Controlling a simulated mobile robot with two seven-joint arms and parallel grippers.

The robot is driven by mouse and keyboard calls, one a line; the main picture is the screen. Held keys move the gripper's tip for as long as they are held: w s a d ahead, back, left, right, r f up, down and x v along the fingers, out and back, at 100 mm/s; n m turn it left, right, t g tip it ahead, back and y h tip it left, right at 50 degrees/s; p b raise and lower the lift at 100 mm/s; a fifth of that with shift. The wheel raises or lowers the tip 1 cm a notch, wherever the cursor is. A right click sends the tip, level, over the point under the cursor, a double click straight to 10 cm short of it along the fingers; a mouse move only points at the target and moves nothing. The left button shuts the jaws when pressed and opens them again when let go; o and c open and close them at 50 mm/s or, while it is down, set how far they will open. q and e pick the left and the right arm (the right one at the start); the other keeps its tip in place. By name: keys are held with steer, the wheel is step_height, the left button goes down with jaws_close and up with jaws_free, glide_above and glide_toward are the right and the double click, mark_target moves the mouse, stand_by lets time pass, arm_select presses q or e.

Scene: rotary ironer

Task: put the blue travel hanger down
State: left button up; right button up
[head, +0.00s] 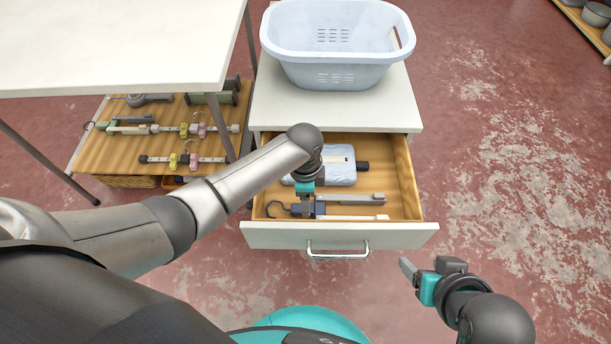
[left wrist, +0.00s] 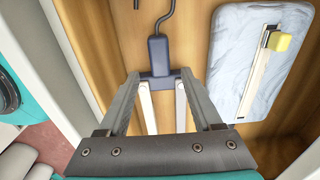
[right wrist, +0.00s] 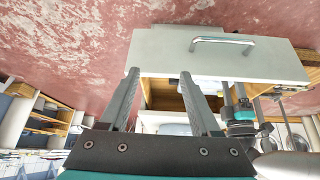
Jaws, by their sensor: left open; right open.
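The blue travel hanger lies low in the open drawer (head: 408,190), near its front. In the left wrist view its dark blue hub (left wrist: 158,56) shows with a hook above and two pale folded arms below. In the head view its hook (head: 275,209) points left. My left gripper (head: 306,203) reaches down into the drawer at the hub. Its fingers are open, one on each side of the hanger, and I cannot tell if they touch it. My right gripper (head: 429,268) is open and empty in front of the drawer's right corner.
A laundry basket (head: 335,75) stands on the cabinet top. A wooden shelf (head: 110,165) with several hangers is at left, under a white table (head: 110,45).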

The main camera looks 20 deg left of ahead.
arm_select(q)
step_height(320, 180, up, 2)
steer(key=shift+r+p, duration=0.15)
steer(key=shift+p, duration=0.45)
steer(key=shift+a+r+p, duration=0.1)
steer(key=shift+r+p, duration=1.4)
steer(key=shift+r, duration=1.1)
arm_select(e)
step_height(320, 180, down, 7)
steer(key=s+d+g, duration=0.1)
steer(key=s+g, duration=0.1)
steer(key=shift+s+d+g+h, duration=0.15)
steer(key=shift+d+g+h, duration=0.15)
steer(key=shift+d+h, duration=0.1)
